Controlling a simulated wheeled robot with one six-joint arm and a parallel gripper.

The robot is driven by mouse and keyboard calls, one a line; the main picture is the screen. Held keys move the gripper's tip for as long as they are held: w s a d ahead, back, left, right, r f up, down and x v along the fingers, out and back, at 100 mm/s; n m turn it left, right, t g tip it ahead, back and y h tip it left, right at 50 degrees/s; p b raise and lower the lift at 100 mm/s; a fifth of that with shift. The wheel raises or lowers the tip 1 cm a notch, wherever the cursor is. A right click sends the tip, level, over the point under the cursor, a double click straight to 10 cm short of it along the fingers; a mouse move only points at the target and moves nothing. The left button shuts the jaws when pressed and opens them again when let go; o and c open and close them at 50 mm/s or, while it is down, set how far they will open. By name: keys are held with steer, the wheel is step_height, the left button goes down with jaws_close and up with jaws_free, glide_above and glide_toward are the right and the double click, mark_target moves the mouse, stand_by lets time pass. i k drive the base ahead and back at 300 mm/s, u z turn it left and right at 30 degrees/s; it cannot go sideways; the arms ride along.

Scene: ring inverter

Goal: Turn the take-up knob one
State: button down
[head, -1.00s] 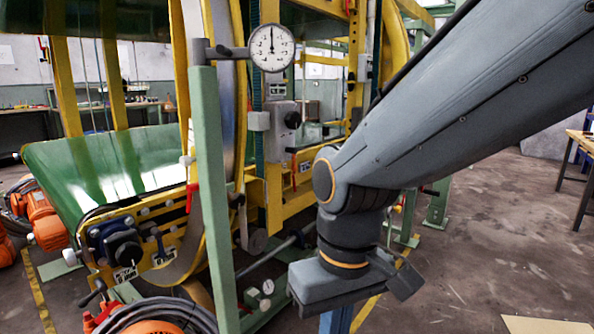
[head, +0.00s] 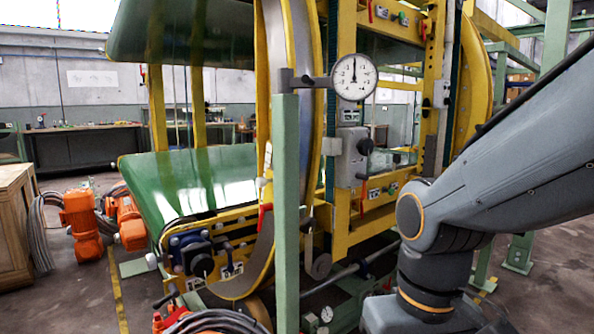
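I cannot tell for sure which part is take-up knob one.
The green post (head: 286,200) carries a dial gauge (head: 354,77) and stands between my gripper and the lower left knob. Orange motors (head: 82,220) and coiled hoses are on the left. A wooden crate (head: 14,220) is at the far left.

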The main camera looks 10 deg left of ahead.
mark_target(152, 261)
steer(key=u, duration=1.2)
steer(key=k, duration=0.25)
steer(key=u, duration=0.3)
